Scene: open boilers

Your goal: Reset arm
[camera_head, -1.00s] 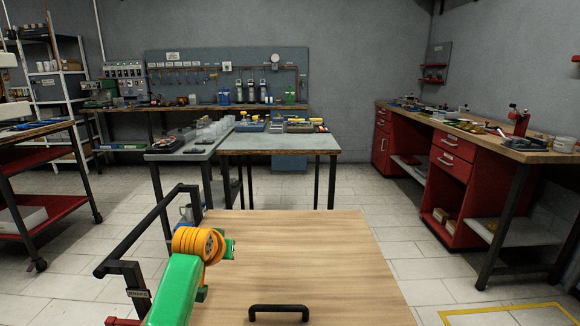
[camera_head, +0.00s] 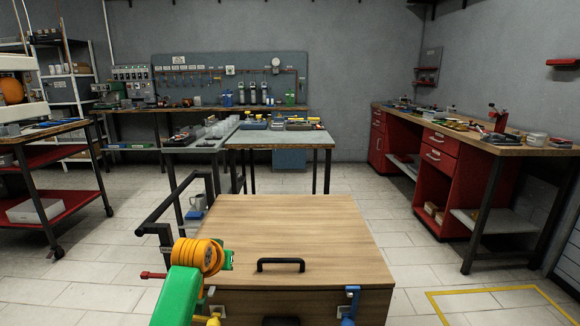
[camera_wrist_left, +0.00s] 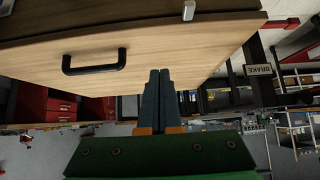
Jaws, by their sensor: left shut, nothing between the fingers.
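My left arm (camera_head: 190,280), green with an orange ringed joint, comes in at the lower left of the head view, over the left front part of a wooden box. Its fingers do not show clearly there. In the left wrist view my left gripper (camera_wrist_left: 160,75) is shut and empty, its two dark fingers together. The fingers appear beside the wooden box (camera_wrist_left: 190,45), apart from the black handle (camera_wrist_left: 94,62). My right gripper is in neither view.
The wooden box (camera_head: 330,230) has a flat closed lid with a black handle (camera_head: 281,265) and a blue latch (camera_head: 350,300). A dark rail (camera_head: 165,215) runs along its left. A grey table (camera_head: 280,139) stands behind. A red-drawered bench (camera_head: 470,170) is right. Floor is clear between.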

